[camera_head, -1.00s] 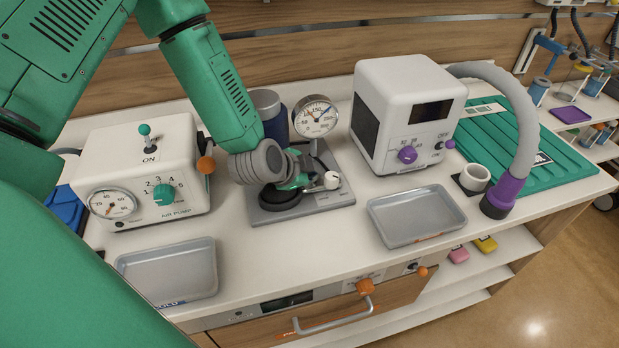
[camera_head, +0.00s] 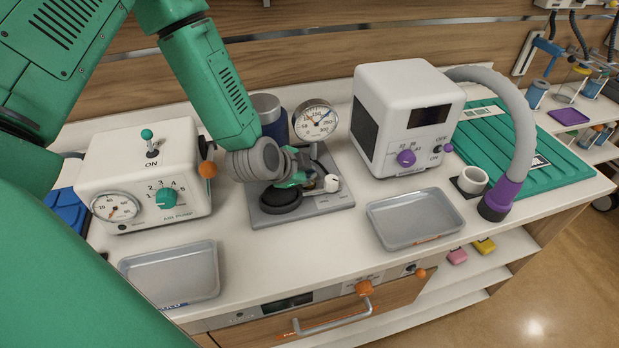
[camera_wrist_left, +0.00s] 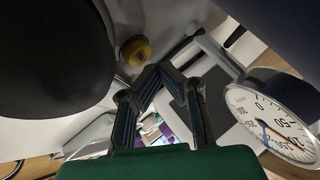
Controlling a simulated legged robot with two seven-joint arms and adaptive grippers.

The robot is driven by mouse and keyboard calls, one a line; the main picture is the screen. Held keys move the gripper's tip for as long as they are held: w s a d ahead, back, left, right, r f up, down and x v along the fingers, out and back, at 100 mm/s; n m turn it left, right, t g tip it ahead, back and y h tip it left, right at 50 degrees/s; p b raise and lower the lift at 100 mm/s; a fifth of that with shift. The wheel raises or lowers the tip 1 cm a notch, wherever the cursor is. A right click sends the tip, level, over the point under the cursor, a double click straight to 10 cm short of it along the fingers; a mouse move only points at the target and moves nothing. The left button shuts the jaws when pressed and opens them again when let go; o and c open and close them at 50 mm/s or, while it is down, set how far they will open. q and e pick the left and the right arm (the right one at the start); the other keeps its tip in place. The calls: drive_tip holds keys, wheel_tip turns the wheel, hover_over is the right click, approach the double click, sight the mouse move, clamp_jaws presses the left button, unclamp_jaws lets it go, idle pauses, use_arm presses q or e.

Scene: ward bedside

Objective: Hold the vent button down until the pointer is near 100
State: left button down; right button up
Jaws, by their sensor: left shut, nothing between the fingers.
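The round pressure gauge (camera_head: 317,119) stands at the back of a grey base plate (camera_head: 325,203). It also shows at the right of the wrist view (camera_wrist_left: 275,125). Its face has a blue and an orange-red mark or hand; the exact reading is too small to tell. My left gripper (camera_head: 306,178) is low over the plate, in front of the gauge, shut and empty. In the wrist view its fingertips (camera_wrist_left: 172,78) meet below a yellow round knob (camera_wrist_left: 135,50), apart from it in the picture. Whether that knob is the vent button, or is touched, I cannot tell. My right gripper is not in view.
A black disc (camera_head: 281,200) lies on the plate and a white cylinder (camera_head: 332,183) is right of my gripper. The air pump (camera_head: 150,178) stands left, a white machine (camera_head: 405,115) right. Grey trays (camera_head: 172,274) (camera_head: 416,216) lie in front.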

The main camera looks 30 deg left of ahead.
use_arm(q)
drive_tip(key=shift+r, duration=0.2)
wheel_tip(320, 180, up, 5)
drive_tip(key=p, duration=0.4)
drive_tip(key=shift+f, duration=0.1)
idle(0.4)
idle(0.5)
